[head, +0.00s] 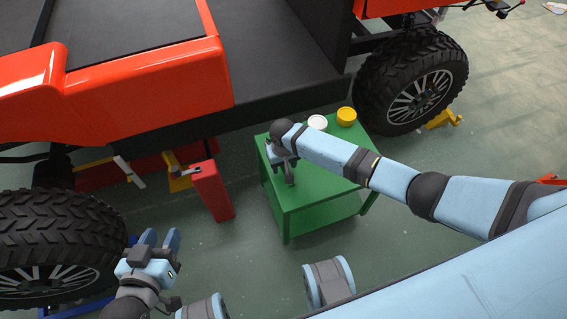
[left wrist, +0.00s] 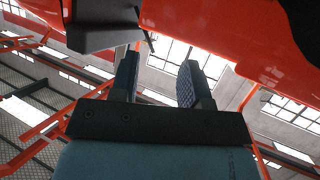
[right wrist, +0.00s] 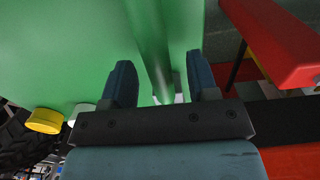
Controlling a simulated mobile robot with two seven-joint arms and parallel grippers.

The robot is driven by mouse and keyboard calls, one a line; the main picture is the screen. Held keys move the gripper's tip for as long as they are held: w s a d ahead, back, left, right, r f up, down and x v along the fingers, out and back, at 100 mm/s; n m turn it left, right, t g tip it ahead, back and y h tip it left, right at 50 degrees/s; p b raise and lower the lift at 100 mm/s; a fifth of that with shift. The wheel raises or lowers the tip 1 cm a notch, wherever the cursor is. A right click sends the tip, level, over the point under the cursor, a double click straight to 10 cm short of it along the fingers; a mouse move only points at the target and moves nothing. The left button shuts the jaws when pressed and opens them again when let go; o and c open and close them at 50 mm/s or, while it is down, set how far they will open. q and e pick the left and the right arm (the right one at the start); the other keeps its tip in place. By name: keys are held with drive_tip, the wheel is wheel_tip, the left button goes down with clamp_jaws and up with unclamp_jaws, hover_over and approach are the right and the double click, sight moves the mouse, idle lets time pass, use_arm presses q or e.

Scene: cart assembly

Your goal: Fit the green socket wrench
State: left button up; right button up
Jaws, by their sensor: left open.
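My left gripper (head: 160,240) is open and empty at the lower left, near the front wheel. In its own view the two fingers (left wrist: 158,80) stand apart with nothing between them. My right gripper (head: 287,170) is over the left part of the green table (head: 300,222). In the right wrist view its fingers (right wrist: 161,82) are apart. A green rounded bar, which may be the green socket wrench (right wrist: 150,45), runs between them with a pale metal part by its end. It blends with the green tabletop, and I cannot tell whether a finger touches it. In the head view I cannot make it out.
A white cup (head: 317,122) and a yellow cup (head: 346,116) stand at the table's back edge. The orange cart (head: 150,75) with its big black wheels (head: 412,80) fills the back and left. A red block (head: 212,190) stands left of the table. The floor between is free.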

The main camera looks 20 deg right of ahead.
use_arm(q)
drive_tip(key=shift+w, duration=0.1)
drive_tip(key=a+p, duration=0.1)
drive_tip(key=p, duration=0.1)
drive_tip(key=s+f+g+p, duration=0.1)
drive_tip(key=p, duration=0.1)
drive_tip(key=shift+a+f+y+p, duration=0.25)
drive_tip(key=shift+a+y+p, duration=0.05)
drive_tip(key=shift+a+y, duration=0.1)
use_arm(e)
wheel_tip(320, 180, up, 14)
drive_tip(key=shift+f, duration=0.1)
use_arm(q)
drive_tip(key=shift+d, duration=0.1)
